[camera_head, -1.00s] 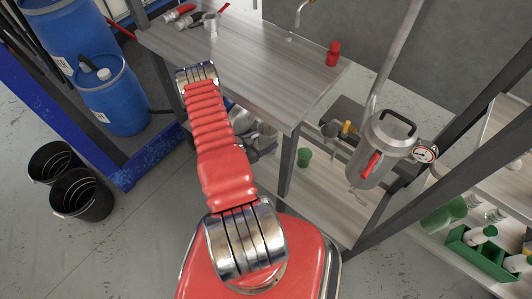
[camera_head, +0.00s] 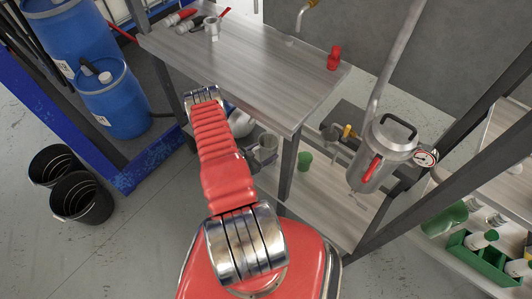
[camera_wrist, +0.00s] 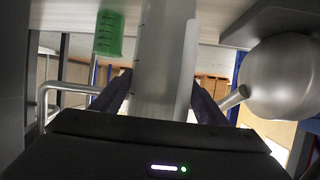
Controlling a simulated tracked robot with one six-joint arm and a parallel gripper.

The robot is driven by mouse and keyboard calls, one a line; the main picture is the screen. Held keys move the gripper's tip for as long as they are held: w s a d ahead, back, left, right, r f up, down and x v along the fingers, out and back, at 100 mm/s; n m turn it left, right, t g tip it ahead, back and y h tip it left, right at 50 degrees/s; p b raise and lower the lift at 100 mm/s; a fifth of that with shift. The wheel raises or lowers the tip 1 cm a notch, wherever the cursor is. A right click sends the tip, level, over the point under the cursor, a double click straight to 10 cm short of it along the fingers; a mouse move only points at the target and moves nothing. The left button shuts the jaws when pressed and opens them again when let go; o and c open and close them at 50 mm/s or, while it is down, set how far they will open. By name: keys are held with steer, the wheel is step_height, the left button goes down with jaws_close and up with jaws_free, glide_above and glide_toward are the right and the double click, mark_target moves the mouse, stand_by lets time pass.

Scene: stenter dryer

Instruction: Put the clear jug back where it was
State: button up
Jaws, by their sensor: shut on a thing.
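The clear jug (camera_wrist: 163,45) fills the upper middle of the wrist view, a pale see-through wall with small dark marks along its left side. My gripper (camera_wrist: 163,92) is shut on it, with one dark finger at each side.
A green beaker (camera_wrist: 109,35) is left of the jug and a round steel vessel with a spout (camera_wrist: 282,75) close on its right. In the head view, the worktop (camera_head: 255,75) overhangs the lower shelf (camera_head: 325,190). A steel tank (camera_head: 378,155) hangs at right.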

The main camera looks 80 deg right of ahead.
steer(key=shift+f, duration=1)
steer(key=o, duration=1.7)
steer(key=shift+o, duration=0.2)
steer(key=shift+w+a+r, duration=0.3)
steer(key=shift+a, duration=0.1)
steer(key=v, duration=1.1)
